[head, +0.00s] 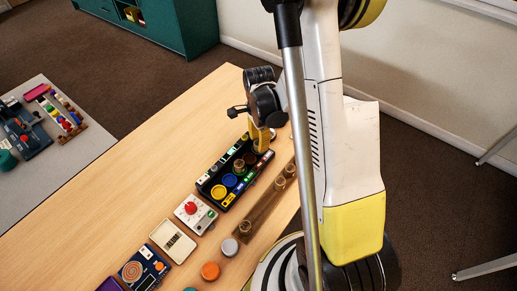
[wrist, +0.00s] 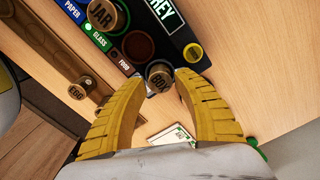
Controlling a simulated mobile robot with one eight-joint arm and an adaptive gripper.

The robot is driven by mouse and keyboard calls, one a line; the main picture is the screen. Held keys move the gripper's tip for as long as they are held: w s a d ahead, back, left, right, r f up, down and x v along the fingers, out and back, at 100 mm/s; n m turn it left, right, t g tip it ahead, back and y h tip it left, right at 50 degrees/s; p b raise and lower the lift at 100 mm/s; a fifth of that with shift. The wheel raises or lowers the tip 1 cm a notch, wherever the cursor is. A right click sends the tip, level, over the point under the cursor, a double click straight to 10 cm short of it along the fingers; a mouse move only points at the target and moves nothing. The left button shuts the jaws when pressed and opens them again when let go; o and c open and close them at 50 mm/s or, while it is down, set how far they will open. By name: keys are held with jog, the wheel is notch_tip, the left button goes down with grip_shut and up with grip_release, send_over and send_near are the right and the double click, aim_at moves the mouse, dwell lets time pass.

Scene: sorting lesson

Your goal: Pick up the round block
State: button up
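A round wooden block marked BOX (wrist: 159,78) stands between the tips of my two yellow fingers in the wrist view, beside the black sorting tray's brown FOOD circle. My gripper (wrist: 163,84) has a finger on each side of it. The tips are very near its sides, and I cannot tell whether they touch. In the head view my gripper (head: 260,138) points down at the far end of the black sorting tray (head: 222,207). Another round block, marked JAR (wrist: 103,14), sits on the tray. A block marked EGG (wrist: 85,90) is on the brown wooden rail (wrist: 40,100).
Near the tray on the table (head: 120,190) are a white box with a red knob (head: 191,208), a cream panel (head: 173,241) and a blue panel (head: 143,270). An orange disc (head: 210,271) lies in front. A teal cabinet (head: 180,30) stands behind.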

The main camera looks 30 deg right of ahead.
jog(key=shift+f, duration=0.8)
jog(key=shift+r, duration=0.1)
jog(key=c, duration=0.6)
